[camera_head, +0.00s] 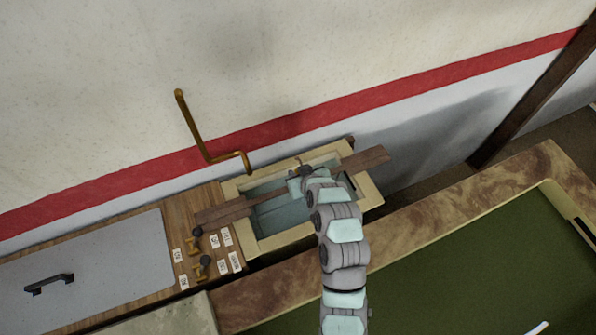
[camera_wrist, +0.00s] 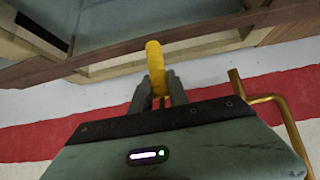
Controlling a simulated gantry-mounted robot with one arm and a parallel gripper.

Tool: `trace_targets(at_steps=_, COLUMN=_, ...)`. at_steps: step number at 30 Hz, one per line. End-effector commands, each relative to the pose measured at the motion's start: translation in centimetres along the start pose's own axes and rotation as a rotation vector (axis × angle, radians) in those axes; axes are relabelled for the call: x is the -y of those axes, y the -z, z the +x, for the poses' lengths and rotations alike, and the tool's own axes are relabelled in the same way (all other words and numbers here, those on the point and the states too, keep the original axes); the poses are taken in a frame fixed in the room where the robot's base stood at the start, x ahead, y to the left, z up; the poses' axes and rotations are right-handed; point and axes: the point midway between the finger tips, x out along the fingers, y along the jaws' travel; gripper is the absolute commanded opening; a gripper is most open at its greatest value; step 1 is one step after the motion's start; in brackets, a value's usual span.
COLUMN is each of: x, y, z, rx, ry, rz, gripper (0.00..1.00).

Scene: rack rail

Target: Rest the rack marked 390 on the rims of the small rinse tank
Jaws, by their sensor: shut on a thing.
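The rack is a long brown wooden bar (camera_head: 365,160) spanning the small rinse tank, its ends reaching past the left and right sides. In the wrist view the bar (camera_wrist: 215,30) crosses the top with a yellow handle (camera_wrist: 154,62) on it. My gripper (camera_wrist: 158,95) is shut on this handle; in the head view my gripper (camera_head: 304,176) is over the tank's middle and hides part of the bar. The tank has pale cream rims (camera_head: 290,238) and a bluish inside. I cannot tell whether the bar touches the rims. No 390 marking is readable.
A brass pipe (camera_head: 193,122) stands behind the tank by the wall. A wooden board (camera_head: 205,200) with small knobs and labels lies to the left, beside a grey lid (camera_head: 90,265) with a dark handle. A larger green-bottomed basin (camera_head: 470,260) fills the front right.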

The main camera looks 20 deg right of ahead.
Motion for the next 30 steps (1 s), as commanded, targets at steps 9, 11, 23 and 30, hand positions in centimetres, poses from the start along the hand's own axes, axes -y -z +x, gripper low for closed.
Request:
trace_targets(at_steps=9, x=0.00, y=0.16, z=-0.03, rx=-0.004, ry=0.000, rz=-0.001, gripper=0.00)
trace_targets(at_steps=11, x=0.00, y=0.16, z=-0.03, rx=-0.004, ry=0.000, rz=-0.001, gripper=0.00)
trace_targets(at_steps=23, x=0.01, y=-0.16, z=0.28, rx=-0.004, ry=0.000, rz=-0.001, gripper=0.00)
trace_targets(at_steps=30, x=0.01, y=-0.24, z=0.32, rx=-0.003, ry=0.000, rz=-0.001, gripper=0.33)
